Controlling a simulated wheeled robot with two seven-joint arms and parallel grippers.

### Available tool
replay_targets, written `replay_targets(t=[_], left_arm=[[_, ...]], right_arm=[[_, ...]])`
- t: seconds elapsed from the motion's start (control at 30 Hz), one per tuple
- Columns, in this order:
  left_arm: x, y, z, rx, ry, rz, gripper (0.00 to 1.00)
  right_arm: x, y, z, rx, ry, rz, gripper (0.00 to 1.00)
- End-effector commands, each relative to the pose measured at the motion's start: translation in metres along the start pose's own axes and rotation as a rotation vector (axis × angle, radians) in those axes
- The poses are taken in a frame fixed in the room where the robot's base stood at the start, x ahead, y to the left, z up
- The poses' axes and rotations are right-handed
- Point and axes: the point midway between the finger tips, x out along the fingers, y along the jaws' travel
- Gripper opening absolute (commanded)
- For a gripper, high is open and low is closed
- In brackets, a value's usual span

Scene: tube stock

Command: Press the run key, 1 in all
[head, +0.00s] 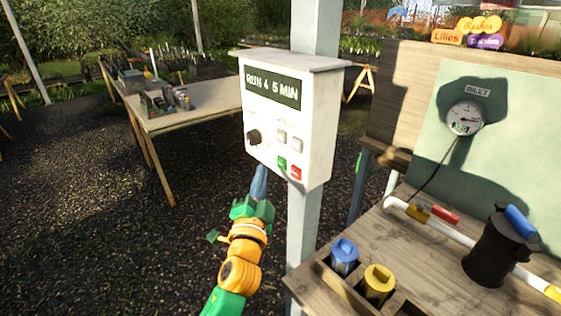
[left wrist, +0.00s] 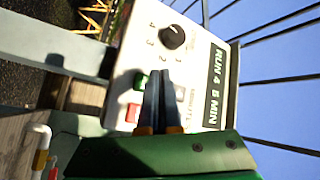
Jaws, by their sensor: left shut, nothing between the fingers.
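The white control box (head: 290,112) is fixed to a grey post; its display (head: 272,87) reads "RUN 4 5 MIN". A green key (head: 282,163) and a red key (head: 296,173) sit low on its face, below two grey keys (head: 289,140). The key labels are too small to read. My left gripper (head: 262,170) is shut and empty, its tips in front of the box's lower left part. In the left wrist view the shut fingers (left wrist: 160,73) overlap the face beside the green key (left wrist: 140,80); contact cannot be told. My right gripper is out of view.
A black dial knob (head: 254,137) is left of the grey keys. At right, a wooden bench (head: 430,270) carries a white pipe, a black canister (head: 492,250) and blue and yellow capped tubes. A gauge (head: 465,118) hangs behind. Another table (head: 190,112) stands back left.

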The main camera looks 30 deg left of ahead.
Motion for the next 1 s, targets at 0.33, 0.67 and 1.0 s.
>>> replay_targets(t=[0.33,0.67,1.0], left_arm=[[-0.019,-0.014,0.013,0.000,0.000,0.000,0.00],[-0.019,-0.014,0.014,-0.001,0.000,0.000,0.00],[-0.019,-0.014,0.013,-0.001,0.000,0.000,0.00]], right_arm=[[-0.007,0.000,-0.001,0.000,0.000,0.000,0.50],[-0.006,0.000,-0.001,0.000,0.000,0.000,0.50],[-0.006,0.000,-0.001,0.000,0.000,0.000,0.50]])
